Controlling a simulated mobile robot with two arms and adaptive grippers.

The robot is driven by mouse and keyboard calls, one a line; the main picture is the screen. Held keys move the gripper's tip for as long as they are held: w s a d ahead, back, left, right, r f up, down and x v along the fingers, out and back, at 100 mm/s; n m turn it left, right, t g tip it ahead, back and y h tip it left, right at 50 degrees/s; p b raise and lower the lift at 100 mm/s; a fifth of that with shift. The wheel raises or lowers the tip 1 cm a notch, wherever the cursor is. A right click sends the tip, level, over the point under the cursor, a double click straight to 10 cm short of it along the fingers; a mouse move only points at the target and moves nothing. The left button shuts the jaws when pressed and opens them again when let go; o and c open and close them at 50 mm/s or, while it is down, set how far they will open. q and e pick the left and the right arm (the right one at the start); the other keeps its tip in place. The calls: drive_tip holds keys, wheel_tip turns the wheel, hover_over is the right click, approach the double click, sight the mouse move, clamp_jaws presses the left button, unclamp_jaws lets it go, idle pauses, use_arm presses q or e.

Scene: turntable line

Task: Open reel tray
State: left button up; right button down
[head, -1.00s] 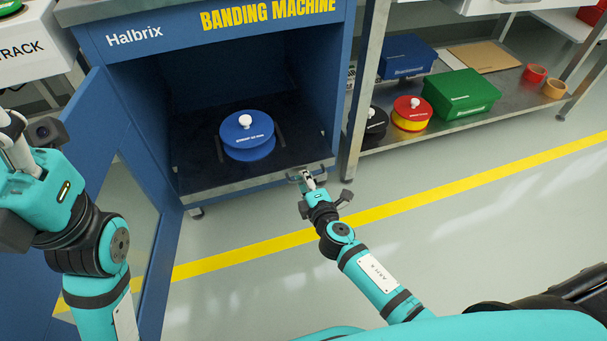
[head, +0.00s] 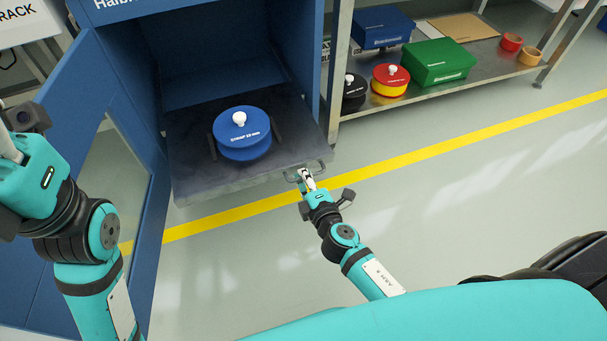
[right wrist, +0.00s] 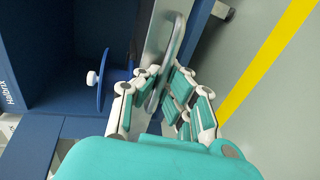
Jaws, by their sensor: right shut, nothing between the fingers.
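The reel tray (head: 195,178) is a dark slide-out tray that sticks out of the lower bay of the blue banding machine. A blue strap reel (head: 243,143) with a white knob sits on it; the reel also shows in the right wrist view (right wrist: 104,82). A metal loop handle (head: 318,166) is on the tray's front edge, near its right end. My right gripper (head: 305,174) is at this handle, and its fingers are shut around the bar, with no firm grip visible. My left gripper (head: 12,150) is at the left edge, its fingertips cut off.
The machine's blue door (head: 75,170) stands open at the left, beside my left arm. A steel shelf (head: 420,92) at the right holds a green box (head: 438,59), a blue box, a red-yellow reel, a black reel and tape rolls. The floor before the tray is clear.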

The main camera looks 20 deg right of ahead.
drive_tip(key=c, duration=2.1)
unclamp_jaws()
drive_tip(key=o, duration=0.4)
drive_tip(key=v, duration=1.2)
drive_tip(key=shift+a, duration=0.1)
